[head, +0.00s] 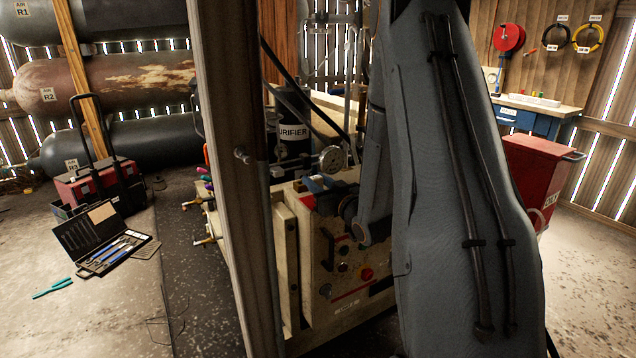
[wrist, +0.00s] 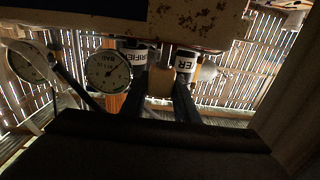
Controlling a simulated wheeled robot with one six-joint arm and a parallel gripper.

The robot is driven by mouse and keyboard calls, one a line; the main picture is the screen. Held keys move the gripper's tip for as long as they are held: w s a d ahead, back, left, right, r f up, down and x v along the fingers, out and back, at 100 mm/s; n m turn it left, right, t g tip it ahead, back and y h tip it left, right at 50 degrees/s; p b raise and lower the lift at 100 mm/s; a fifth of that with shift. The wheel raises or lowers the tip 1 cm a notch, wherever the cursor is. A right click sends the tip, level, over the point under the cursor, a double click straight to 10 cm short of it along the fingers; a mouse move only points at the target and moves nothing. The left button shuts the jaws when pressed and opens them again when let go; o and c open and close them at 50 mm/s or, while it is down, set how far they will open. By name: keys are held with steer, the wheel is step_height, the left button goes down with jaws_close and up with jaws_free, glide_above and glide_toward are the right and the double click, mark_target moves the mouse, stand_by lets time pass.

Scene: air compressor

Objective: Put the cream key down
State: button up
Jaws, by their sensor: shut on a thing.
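My gripper (wrist: 161,90) shows in the wrist view as two dark fingers. They are shut on a small cream-tan piece between their tips, which I take to be the cream key (wrist: 160,82). Only a blunt part of it shows; the rest is hidden by the fingers or lost in shadow. In the head view my grey arm reaches down to the cream compressor panel (head: 345,285). The gripper end is close to the top of that panel, and I cannot make out the key there.
The black purifier cylinder (head: 293,130) and a round gauge (head: 331,159) stand just behind the panel. A wooden post (head: 232,180) rises close on the left. An open tool case (head: 105,240) lies on the floor at left.

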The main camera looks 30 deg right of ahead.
steer(key=shift+f, duration=0.15)
steer(key=o, duration=0.6)
steer(key=shift+f, duration=0.1)
steer(key=o, duration=0.5)
steer(key=shift+c, duration=0.2)
